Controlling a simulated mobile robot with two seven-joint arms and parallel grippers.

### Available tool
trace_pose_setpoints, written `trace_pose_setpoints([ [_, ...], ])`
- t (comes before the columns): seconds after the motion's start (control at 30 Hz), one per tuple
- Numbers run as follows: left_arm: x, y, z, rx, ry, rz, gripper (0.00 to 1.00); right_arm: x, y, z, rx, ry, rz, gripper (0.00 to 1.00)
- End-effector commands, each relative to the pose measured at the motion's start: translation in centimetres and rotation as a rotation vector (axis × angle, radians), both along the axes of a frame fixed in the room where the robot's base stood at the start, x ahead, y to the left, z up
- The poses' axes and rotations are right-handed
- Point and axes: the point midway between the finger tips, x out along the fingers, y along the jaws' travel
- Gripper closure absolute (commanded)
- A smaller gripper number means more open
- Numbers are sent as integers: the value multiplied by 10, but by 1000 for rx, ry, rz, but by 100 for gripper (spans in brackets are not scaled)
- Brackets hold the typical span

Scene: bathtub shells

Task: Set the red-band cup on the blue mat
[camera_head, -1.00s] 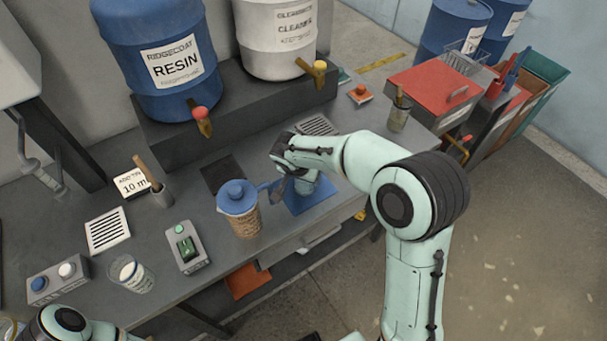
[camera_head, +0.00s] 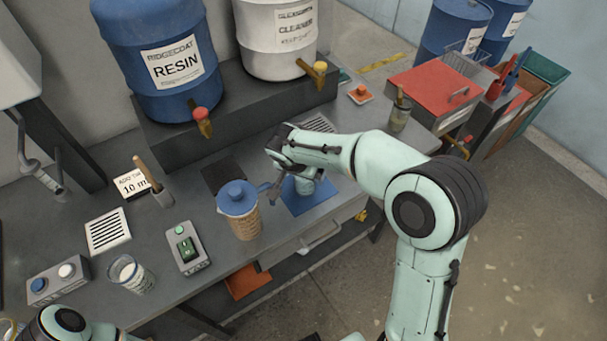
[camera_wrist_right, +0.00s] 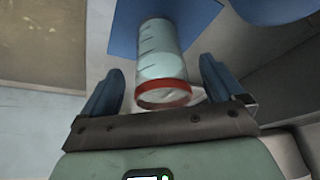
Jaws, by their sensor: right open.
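The red-band cup (camera_wrist_right: 162,60) is clear with marking lines and a red band at its rim. In the right wrist view it stands on the blue mat (camera_wrist_right: 203,22), between the spread fingers of my right gripper (camera_wrist_right: 164,72), with gaps on both sides. In the head view the mat (camera_head: 322,199) lies near the bench's front edge, and the cup (camera_head: 305,185) shows partly beside my right gripper (camera_head: 285,183). My left arm enters at the bottom left; its gripper is out of view.
A blue-lidded pitcher (camera_head: 239,210) stands just left of the mat. A clear cup (camera_head: 131,274), a green-switch box (camera_head: 187,249) and a two-button box (camera_head: 58,280) are farther left. Resin (camera_head: 165,60) and cleaner (camera_head: 277,38) drums stand behind.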

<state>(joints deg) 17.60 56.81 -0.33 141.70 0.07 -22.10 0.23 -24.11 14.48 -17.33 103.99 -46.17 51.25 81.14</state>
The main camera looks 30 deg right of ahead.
Motion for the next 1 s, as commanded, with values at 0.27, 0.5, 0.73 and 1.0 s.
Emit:
trace_pose_setpoints([
  [0.27,0,0,1,0,0,0,57,-14,18,56,2,-4,4,5],
  [0.5,1,0,2,0,-1,0,57,-21,25,78,2,-2,2,5],
  [0.73,1,0,2,0,-1,0,57,-21,26,79,0,1,2,5],
  [1.0,1,0,2,0,-1,0,57,-21,25,79,0,0,1,5],
])
